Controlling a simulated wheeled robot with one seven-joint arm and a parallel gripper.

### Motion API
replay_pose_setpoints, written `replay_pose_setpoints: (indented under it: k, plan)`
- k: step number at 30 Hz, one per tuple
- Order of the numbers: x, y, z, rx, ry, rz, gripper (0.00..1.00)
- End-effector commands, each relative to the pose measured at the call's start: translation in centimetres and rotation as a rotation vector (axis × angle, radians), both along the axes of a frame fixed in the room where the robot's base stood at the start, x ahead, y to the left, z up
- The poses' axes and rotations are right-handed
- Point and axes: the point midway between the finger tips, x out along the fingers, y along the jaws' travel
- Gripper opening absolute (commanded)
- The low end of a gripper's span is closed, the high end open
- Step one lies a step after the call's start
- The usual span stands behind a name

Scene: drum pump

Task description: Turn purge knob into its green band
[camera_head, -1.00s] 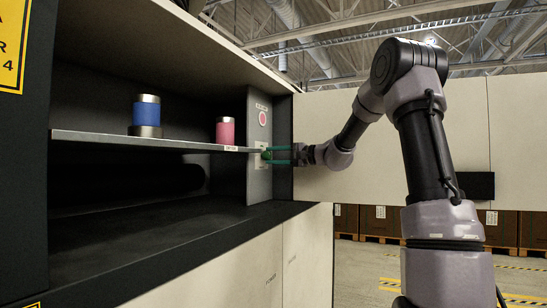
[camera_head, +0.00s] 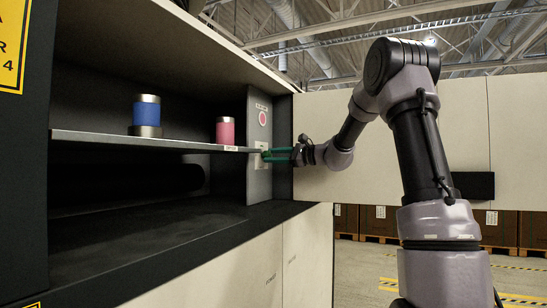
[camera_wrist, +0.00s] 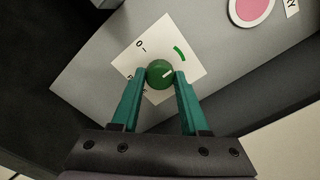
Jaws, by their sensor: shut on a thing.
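The purge knob is a round green knob (camera_wrist: 160,74) with a white pointer line, in the middle of the wrist view. It sits on a white dial plate (camera_wrist: 132,58) on a grey panel. A green band (camera_wrist: 180,55) is marked on the plate, up and right of the knob. The pointer line aims right and slightly up, below the band's near end. My gripper (camera_wrist: 158,78) has its two teal fingers on either side of the knob, shut on it. In the head view my gripper (camera_head: 276,154) reaches the grey panel (camera_head: 260,180); the knob is hidden behind the fingers.
A pink round button (camera_wrist: 250,8) sits on the panel beside the plate. A shelf (camera_head: 180,143) left of the panel carries a blue cylinder (camera_head: 146,116) and a pink cylinder (camera_head: 226,130). Its end is close to my gripper. The space right of the panel is open.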

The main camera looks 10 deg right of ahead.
Motion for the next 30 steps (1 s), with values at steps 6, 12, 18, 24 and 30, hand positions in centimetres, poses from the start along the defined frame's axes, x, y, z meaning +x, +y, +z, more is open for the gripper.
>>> replay_pose_setpoints:
  k: [6,12,18,24,30]
  plan:
    - [0.01,-0.07,-0.15,0.012,0.02,-0.001,0.0]
    - [-0.01,-0.07,-0.16,0.012,0.021,-0.001,0.0]
    - [0.0,-0.06,-0.16,0.011,0.02,-0.001,0.71]
    - [-0.01,-0.03,-0.08,0.013,0.019,0.0,0.74]
    - [-0.26,-0.4,-0.03,0.013,0.018,-0.001,0.74]
